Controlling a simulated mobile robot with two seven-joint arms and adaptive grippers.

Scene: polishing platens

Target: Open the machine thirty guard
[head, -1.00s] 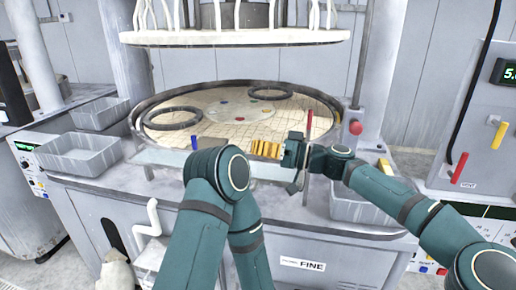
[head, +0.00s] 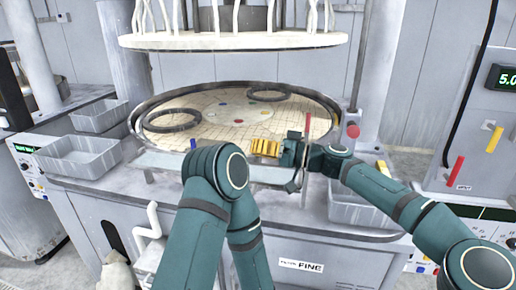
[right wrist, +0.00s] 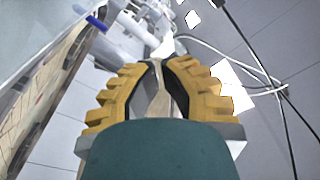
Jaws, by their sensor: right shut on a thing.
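A pale, see-through guard panel (head: 165,161) runs low along the front of the round polishing platen (head: 215,125). A blue peg (head: 194,144) stands at its left part and a red upright (head: 307,122) at its right. My right gripper (head: 256,147), with yellow ribbed fingers, is at the front rim between these two. In the right wrist view its fingers (right wrist: 158,75) close around a thin pale piece (right wrist: 158,98); which part this is, I cannot tell. The blue peg also shows there (right wrist: 97,22). My left arm covers the panel's middle; its gripper is out of sight.
Two dark rings lie on the platen, one at the left (head: 172,119) and one at the back (head: 269,92). A white disc (head: 235,41) with tubes hangs above. Grey trays stand at the left (head: 83,160) and right (head: 352,207). A red knob (head: 353,131) sits at the right.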

